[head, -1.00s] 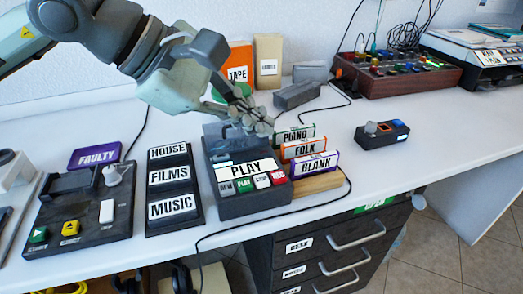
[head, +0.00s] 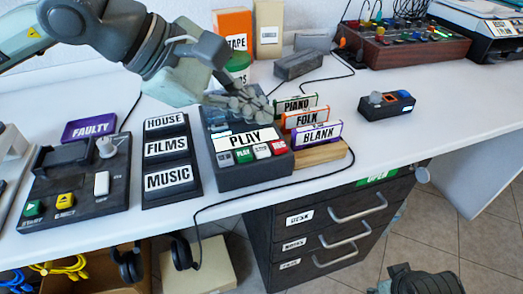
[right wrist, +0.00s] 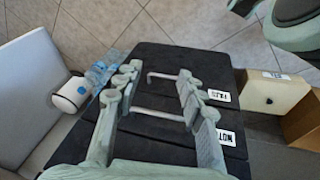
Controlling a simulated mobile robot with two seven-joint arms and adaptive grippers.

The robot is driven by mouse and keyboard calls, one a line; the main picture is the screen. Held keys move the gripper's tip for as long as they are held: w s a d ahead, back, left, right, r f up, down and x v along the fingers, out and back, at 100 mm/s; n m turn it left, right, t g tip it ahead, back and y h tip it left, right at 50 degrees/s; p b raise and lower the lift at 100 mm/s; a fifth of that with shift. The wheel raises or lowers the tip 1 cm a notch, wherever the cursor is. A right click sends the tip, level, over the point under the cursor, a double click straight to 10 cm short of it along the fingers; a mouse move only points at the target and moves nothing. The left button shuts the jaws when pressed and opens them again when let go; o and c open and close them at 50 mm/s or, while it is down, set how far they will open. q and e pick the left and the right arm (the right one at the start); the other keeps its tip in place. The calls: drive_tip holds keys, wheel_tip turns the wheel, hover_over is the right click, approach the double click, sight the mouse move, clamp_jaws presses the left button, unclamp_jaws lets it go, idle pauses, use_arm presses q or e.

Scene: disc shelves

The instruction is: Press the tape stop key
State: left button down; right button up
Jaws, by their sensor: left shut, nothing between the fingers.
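The tape deck (head: 250,178) is a dark box with a white PLAY display (head: 245,138) and a row of small keys along its front. The stop key (head: 262,151) is the white one between the green play key (head: 244,156) and the red key (head: 279,147). My left gripper (head: 240,104) is shut and empty. Its fingers are over the back part of the deck, behind the display, and hide some of its top. I cannot tell whether they touch it. My right gripper (right wrist: 152,88) is open and empty, above a dark drawer cabinet (right wrist: 165,72).
PIANO, FOLK and BLANK tapes (head: 318,134) stand in a wooden rack right of the deck. A HOUSE/FILMS/MUSIC panel (head: 172,162) and a black control unit (head: 75,195) are left of it. A cable runs along the front edge.

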sight(257, 151)
use_arm(q)
drive_tip(key=shift+f, duration=0.9)
wheel_tip(257, 151, down, 2)
drive_tip(key=b, duration=0.3)
drive_tip(key=shift+f, duration=0.1)
use_arm(e)
drive_tip(key=w+a+r+n+t+y, duration=0.1)
drive_tip(key=w+a+r+t+y, duration=0.1)
drive_tip(key=w+a+r+t, duration=0.3)
drive_tip(key=shift+w+a+r+t, duration=0.3)
drive_tip(key=shift+w+a+r, duration=0.8)
drive_tip(key=shift+w, duration=0.45)
use_arm(q)
drive_tip(key=shift+f+b, duration=0.1)
drive_tip(key=shift+b, duration=0.2)
use_arm(e)
drive_tip(key=shift+f, duration=0.3)
use_arm(q)
drive_tip(key=shift+f+b, duration=0.35)
drive_tip(key=shift+b, duration=0.35)
use_arm(e)
drive_tip(key=shift+f, duration=0.7)
